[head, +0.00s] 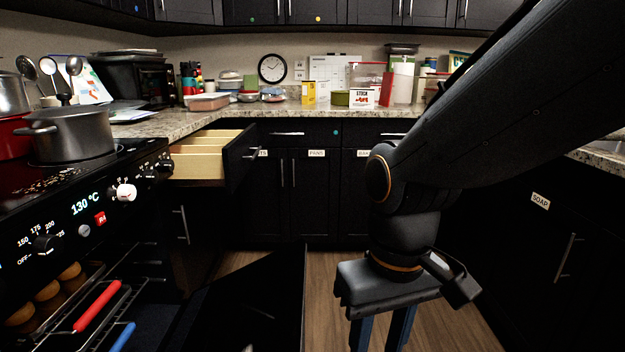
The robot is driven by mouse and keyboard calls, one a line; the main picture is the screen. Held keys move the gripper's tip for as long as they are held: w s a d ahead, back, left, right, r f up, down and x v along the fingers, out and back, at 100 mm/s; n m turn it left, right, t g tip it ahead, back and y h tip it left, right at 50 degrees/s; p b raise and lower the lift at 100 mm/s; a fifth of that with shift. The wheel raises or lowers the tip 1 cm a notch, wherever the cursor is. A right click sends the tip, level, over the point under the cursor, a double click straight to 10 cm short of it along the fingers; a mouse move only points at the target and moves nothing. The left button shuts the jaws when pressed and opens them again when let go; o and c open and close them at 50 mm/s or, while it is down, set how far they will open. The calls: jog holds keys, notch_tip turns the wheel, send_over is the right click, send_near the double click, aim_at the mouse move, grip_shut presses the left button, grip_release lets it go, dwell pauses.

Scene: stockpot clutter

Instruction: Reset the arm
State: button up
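My arm reaches in from the upper right and bends downward in the head view. My gripper (381,336) hangs at the bottom, right of centre, over the wooden floor. Its two blue fingers stand apart with floor showing between them, and I see nothing held. The fingertips are cut off by the lower edge of the frame.
At left, the oven door (245,305) stands open with racks showing. A grey stockpot (72,133) sits on the stove. A wooden drawer (198,158) is pulled out. The counter (170,127) is cluttered. Dark cabinets line the back and right; some floor (335,270) is clear.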

jog(key=d+r+m+p, duration=0.3)
jog(key=d+r+p, duration=0.7)
jog(key=p, duration=1)
notch_tip(320, 180, up, 3)
jog(key=shift+s+d+f+m+h, duration=0.15)
jog(key=shift+d+m+h, duration=0.1)
jog(key=shift+m+h, duration=0.05)
